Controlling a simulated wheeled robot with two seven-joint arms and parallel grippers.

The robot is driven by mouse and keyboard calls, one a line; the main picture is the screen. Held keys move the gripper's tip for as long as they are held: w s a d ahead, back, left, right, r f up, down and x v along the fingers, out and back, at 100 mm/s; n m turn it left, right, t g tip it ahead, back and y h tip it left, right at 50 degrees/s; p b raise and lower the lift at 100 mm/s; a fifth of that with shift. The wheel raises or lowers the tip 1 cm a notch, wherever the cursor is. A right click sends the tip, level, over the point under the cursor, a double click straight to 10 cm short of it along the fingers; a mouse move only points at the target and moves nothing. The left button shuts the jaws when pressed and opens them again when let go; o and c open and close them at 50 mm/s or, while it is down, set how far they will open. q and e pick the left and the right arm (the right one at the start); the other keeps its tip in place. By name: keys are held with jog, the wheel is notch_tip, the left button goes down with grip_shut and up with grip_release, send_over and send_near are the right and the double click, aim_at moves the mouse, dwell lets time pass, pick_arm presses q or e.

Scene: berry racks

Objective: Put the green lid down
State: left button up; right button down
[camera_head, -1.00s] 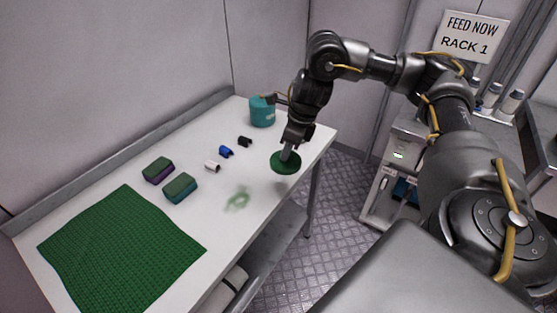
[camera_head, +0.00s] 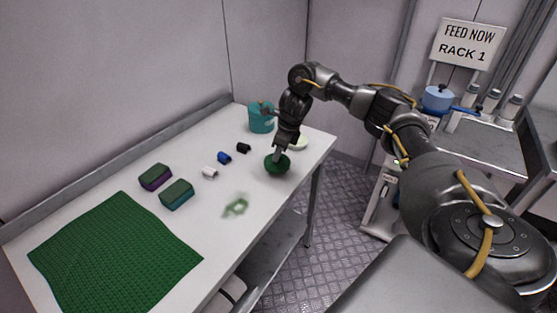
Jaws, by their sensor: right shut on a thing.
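The green lid (camera_head: 269,164) is at the right end of the white table, under my right gripper (camera_head: 279,154). My right gripper points down and is shut on the lid, hiding part of its top. The lid is at or just above the table top; I cannot tell whether it touches. My left gripper is not in view.
A teal pot (camera_head: 261,120) stands behind, with a white round item (camera_head: 299,143) right of the gripper. Small black (camera_head: 243,148), blue (camera_head: 224,158) and white (camera_head: 210,173) pieces, two sponges (camera_head: 176,195), a green smear (camera_head: 236,206) and a green mat (camera_head: 112,255) lie leftward.

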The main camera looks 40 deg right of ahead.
notch_tip(320, 180, down, 2)
jog(key=shift+f+p, duration=0.25)
jog(key=shift+p, duration=0.25)
jog(key=shift+f, duration=0.55)
jog(key=c, duration=1.3)
grip_release()
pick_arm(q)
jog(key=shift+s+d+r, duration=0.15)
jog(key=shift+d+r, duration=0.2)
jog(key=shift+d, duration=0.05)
pick_arm(e)
jog(key=shift+o, duration=0.3)
jog(key=shift+r, duration=0.1)
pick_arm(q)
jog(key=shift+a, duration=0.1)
